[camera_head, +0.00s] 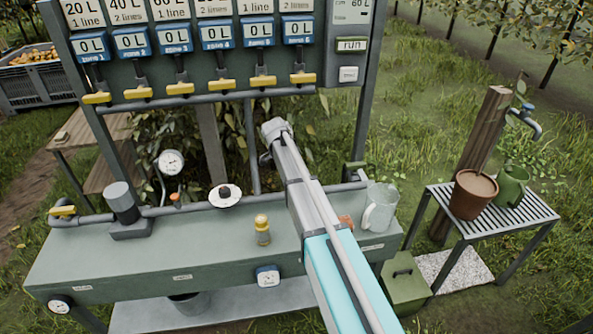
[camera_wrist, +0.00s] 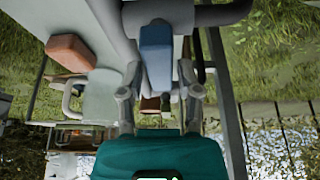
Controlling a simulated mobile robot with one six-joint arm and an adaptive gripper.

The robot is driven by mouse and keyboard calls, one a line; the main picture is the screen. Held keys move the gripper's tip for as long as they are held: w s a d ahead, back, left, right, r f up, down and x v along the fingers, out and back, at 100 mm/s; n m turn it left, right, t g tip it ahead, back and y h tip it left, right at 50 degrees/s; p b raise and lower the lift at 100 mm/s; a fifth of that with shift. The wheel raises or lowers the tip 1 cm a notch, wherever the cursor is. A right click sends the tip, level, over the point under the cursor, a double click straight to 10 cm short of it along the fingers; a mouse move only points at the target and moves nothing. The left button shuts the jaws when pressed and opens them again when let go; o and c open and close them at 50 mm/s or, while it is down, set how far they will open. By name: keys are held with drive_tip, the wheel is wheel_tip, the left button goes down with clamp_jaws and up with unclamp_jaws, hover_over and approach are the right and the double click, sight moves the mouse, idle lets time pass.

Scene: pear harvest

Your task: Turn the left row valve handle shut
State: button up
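A yellow lever handle (camera_head: 62,211) sits on the pipe at the bench's far left end. Several yellow valve handles (camera_head: 96,98) line the pipe under the display panel. I cannot tell from the labels which one is the left row valve. My gripper is hidden behind my arm in the head view. In the wrist view my gripper (camera_wrist: 160,85) has its two fingers apart, one on each side of a blue block-shaped part (camera_wrist: 156,50) beneath a grey pipe. I cannot tell whether either finger touches it. No yellow handle shows in the wrist view.
A clear jug (camera_head: 380,208) stands on the bench's right end, beside a reddish block (camera_wrist: 72,52).

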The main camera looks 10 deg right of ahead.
drive_tip(key=shift+o, duration=0.6)
drive_tip(key=shift+n, duration=0.4)
